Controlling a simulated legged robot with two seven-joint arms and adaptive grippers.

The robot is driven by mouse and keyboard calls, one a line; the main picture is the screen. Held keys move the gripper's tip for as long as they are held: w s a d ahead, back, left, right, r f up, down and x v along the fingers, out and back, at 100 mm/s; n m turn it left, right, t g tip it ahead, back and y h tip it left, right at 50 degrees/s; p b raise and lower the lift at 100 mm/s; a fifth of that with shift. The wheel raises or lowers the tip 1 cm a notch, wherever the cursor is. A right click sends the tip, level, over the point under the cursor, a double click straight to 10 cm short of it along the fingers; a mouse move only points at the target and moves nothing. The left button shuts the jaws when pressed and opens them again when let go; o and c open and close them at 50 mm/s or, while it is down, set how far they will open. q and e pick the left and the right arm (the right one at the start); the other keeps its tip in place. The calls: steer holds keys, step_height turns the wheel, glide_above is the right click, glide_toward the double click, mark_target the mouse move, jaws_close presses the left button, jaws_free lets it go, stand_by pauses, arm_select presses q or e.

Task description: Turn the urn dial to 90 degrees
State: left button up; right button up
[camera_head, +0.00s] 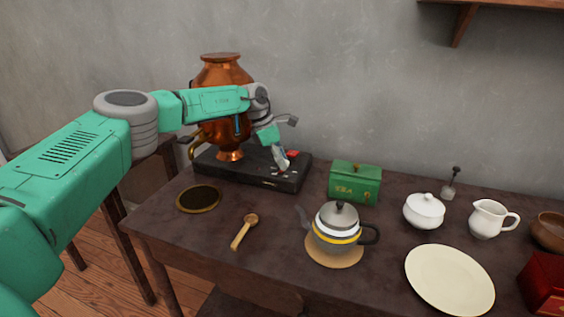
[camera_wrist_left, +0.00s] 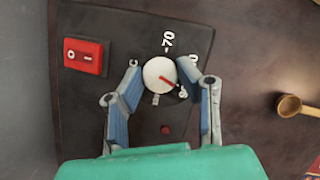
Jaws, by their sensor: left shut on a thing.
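The urn (camera_head: 222,105) is a copper vessel at the back left, partly behind my left arm, on a black base (camera_head: 230,171). In the left wrist view, the urn dial (camera_wrist_left: 157,73) is a round white knob on the base's panel. Its red pointer slants down and right, toward a number partly covered beside the right finger. A "70" mark stands above the dial. My left gripper (camera_head: 281,160) reaches down to the panel and is shut on the dial, with a finger on either side in the wrist view (camera_wrist_left: 170,78). The dial is hard to make out in the head view.
A red rocker switch (camera_wrist_left: 86,57) lies left of the dial in the wrist view.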

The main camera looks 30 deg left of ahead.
arm_select(q)
steer(key=shift+a+f, duration=0.1)
steer(key=o, duration=1.1)
steer(key=shift+w+f, duration=0.15)
step_height(320, 180, up, 10)
steer(key=shift+a+f, duration=0.1)
steer(key=shift+a, duration=0.05)
